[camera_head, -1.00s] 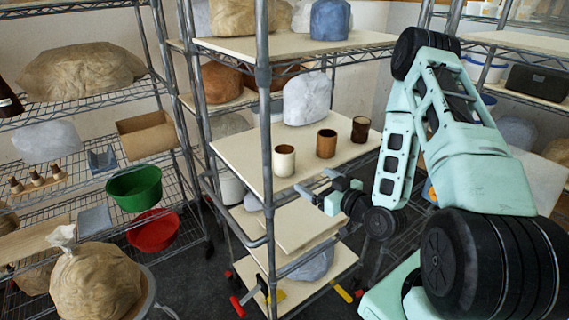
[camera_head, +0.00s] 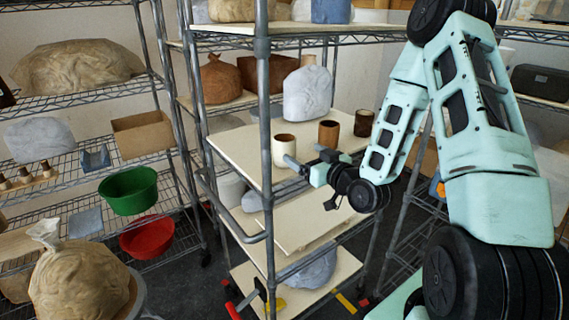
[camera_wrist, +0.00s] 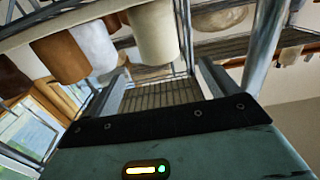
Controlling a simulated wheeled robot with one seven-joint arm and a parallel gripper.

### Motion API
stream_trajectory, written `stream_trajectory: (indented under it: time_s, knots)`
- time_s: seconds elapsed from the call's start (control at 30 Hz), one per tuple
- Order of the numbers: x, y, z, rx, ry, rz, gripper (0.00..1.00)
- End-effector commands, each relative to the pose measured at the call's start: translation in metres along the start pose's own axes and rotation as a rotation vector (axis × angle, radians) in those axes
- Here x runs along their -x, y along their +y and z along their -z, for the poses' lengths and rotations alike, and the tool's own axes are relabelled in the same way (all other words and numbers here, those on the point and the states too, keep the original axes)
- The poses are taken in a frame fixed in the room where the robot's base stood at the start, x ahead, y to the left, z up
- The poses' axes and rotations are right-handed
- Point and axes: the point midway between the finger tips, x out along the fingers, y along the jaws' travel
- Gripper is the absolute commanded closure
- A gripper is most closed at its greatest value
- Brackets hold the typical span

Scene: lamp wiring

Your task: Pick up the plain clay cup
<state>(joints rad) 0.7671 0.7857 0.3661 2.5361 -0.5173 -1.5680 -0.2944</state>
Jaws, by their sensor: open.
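Three cups stand upright in a row on the middle shelf board (camera_head: 235,146): a cream cup (camera_head: 285,151) with a brown inside, a tan-brown cup (camera_head: 328,134), and a dark brown cup (camera_head: 363,123). I cannot tell for sure which is the plain clay cup. My gripper (camera_head: 307,156) is open and empty at the board's front edge, its fingers pointing toward the cups. In the wrist view the cream cup (camera_wrist: 153,33) is nearest the line of my open fingers (camera_wrist: 160,84), beyond their tips. The tan-brown cup (camera_wrist: 60,58) is left of it.
A pale wrapped bag (camera_head: 307,93) stands behind the cups. A rack post (camera_head: 263,125) rises left of the cream cup. The upper shelf (camera_head: 290,29) hangs over the cups. Green (camera_head: 129,190) and red (camera_head: 148,233) bowls are on the left rack.

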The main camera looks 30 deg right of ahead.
Motion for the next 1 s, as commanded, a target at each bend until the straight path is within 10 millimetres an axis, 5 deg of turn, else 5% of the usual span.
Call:
stream_trajectory:
  time_s: [0.3, 1.0]
  knots:
    - [-0.042, -0.001, 0.004, -0.001, 0.000, 0.002, 0.13]
    - [-0.104, 0.002, 0.002, -0.001, -0.001, 0.000, 0.13]
